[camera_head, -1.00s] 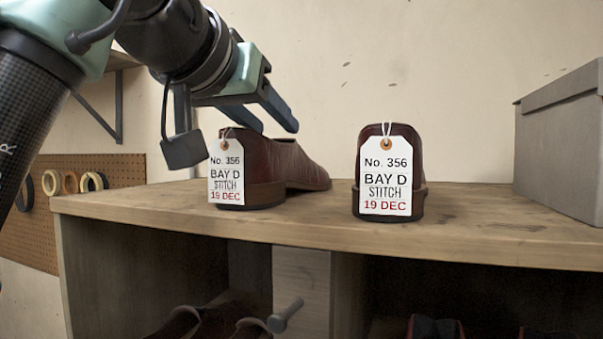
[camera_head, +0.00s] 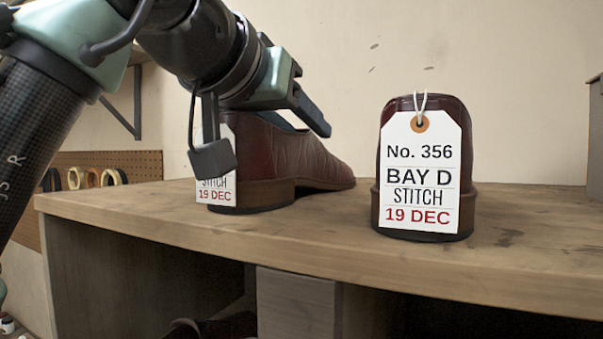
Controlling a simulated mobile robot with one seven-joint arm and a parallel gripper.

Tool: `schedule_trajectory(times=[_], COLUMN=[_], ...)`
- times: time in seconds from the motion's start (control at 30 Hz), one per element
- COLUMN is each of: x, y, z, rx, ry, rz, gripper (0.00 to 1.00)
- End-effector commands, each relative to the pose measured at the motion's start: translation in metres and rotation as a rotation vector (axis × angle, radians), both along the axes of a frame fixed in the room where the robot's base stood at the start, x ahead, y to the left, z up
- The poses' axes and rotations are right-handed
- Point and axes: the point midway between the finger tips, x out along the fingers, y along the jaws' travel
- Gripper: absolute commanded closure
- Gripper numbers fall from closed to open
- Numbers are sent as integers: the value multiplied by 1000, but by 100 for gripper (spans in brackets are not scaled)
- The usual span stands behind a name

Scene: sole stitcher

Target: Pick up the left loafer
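The left loafer (camera_head: 290,160), dark reddish-brown leather, sits upright on the wooden bench top with its toe pointing back and right. A white paper tag (camera_head: 217,190) hangs at its heel, partly covered by a dark block on my arm. My gripper (camera_head: 298,122) is at the loafer's upper rear opening, with its fingers apart. One finger shows against the wall above the shoe; the other is largely hidden, so contact is unclear. The right loafer (camera_head: 385,165) stands apart to the right, heel towards me, with a tag reading No. 356, BAY D, STITCH, 19 DEC.
The wooden bench top (camera_head: 330,222) is clear between and in front of the loafers. A grey box (camera_head: 596,140) stands at the right edge. The wall is close behind. Open compartments lie below, and a pegboard (camera_head: 140,165) with rings hangs at left.

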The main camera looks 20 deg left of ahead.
Motion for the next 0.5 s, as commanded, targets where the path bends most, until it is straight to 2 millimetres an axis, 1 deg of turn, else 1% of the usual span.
schedule_trajectory(times=[0.03,0.17,0.2,0.27,0.3,0.5], x=[0,0,0,0,0,0], y=[0,0,0,0,0,0], z=[0,0,0,0,0,-2], rx=[0,0,0,0,0,1], ry=[0,-1,0,0,1,5], rz=[0,0,0,0,0,0], gripper=[57,81,88,99,100,100])
